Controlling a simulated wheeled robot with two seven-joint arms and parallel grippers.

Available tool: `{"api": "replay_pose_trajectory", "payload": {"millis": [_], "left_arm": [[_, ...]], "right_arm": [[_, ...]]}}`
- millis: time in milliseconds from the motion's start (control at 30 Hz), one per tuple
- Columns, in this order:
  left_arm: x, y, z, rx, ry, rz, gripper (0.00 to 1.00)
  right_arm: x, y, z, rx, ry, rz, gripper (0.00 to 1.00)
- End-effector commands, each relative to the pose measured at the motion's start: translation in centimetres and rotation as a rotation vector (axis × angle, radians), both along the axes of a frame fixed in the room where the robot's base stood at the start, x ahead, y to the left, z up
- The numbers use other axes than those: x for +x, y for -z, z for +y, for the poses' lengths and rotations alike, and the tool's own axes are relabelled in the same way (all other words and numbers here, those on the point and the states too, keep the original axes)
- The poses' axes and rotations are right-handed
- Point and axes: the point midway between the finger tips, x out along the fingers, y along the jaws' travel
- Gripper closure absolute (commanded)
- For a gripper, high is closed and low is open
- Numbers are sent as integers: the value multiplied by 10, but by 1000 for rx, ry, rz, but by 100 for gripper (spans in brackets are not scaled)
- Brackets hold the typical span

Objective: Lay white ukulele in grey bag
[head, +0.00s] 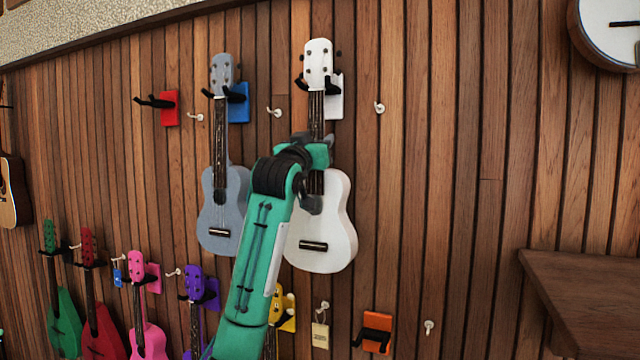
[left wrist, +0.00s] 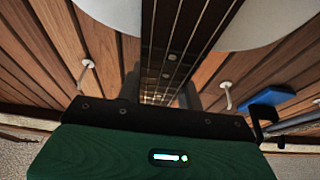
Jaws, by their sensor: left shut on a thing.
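The white ukulele (head: 335,235) hangs upright on the plank wall, its headstock at the white hanger (head: 336,97) with black prongs. My left gripper (head: 316,178) reaches up from below and is shut on the ukulele's neck, just above the body. My wrist hides part of the neck and body. In the left wrist view, the dark strung neck (left wrist: 188,40) runs through the middle, with the white body (left wrist: 262,20) at the top. No grey bag is in view. My right gripper is not in view.
A grey ukulele (head: 221,205) hangs close on the left, near the blue hanger (head: 239,103). Several coloured ukuleles hang lower left, including a pink one (head: 148,338). An empty orange hanger (head: 377,332) is below right. A wooden shelf (head: 590,290) juts out at right. The wall right of the white ukulele is mostly clear.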

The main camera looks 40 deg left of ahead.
Motion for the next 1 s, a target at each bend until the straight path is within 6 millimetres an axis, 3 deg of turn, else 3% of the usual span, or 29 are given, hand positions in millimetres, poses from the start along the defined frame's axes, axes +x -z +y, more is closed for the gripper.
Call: {"api": "replay_pose_trajectory", "payload": {"millis": [533, 1000], "left_arm": [[-1, -3, 0, 1, 0, -3, 100], [-1, -25, 0, 1, 0, -3, 100]], "right_arm": [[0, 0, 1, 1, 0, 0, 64], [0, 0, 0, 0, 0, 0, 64]]}}
